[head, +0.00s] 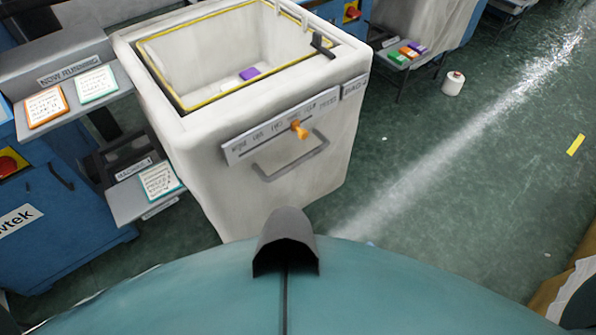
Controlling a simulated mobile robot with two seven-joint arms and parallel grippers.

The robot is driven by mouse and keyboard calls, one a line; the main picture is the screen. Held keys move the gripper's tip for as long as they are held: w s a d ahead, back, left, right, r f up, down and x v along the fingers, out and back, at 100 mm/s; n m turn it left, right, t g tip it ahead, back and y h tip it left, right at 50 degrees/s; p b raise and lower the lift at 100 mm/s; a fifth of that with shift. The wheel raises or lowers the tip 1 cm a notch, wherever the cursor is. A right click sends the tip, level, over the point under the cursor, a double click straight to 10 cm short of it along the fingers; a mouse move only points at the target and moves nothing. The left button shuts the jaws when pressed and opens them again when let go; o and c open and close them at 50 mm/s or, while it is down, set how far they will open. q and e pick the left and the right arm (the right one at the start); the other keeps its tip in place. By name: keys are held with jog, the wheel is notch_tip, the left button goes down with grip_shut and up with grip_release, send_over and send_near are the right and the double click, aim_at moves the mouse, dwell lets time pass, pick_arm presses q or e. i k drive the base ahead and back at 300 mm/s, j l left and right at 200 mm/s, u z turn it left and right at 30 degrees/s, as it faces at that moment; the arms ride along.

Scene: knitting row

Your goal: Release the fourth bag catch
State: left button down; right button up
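A large white bag-like bin (270,190) stands upright in front of me, with a yellow-edged dark frame (215,95) around its open top. A small dark lever (321,44) sits at the frame's right corner; it looks like a catch, but I cannot tell which number it has or whether it is fastened. A grey scale plate (240,148) with small lettering and an orange knob (299,129) is on the bin's front, above a grey handle (290,165). Neither of my grippers is in view.
Blue machines with shelves of cards (97,86) stand on the left, close to the bin. A low stand (395,62) with coloured blocks and a white spool (453,83) are at the back right. The green floor (460,190) to the right is mostly clear.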

aim_at(315, 43)
jog(key=l+u, duration=0.1)
jog(key=u, duration=0.25)
jog(key=i+l+u, duration=0.1)
jog(key=u, duration=0.3)
jog(key=l+u, duration=0.2)
jog(key=u, duration=0.15)
jog(key=l+u, duration=0.5)
jog(key=l, duration=1.65)
jog(key=k+l+u, duration=0.15)
jog(key=l, duration=0.85)
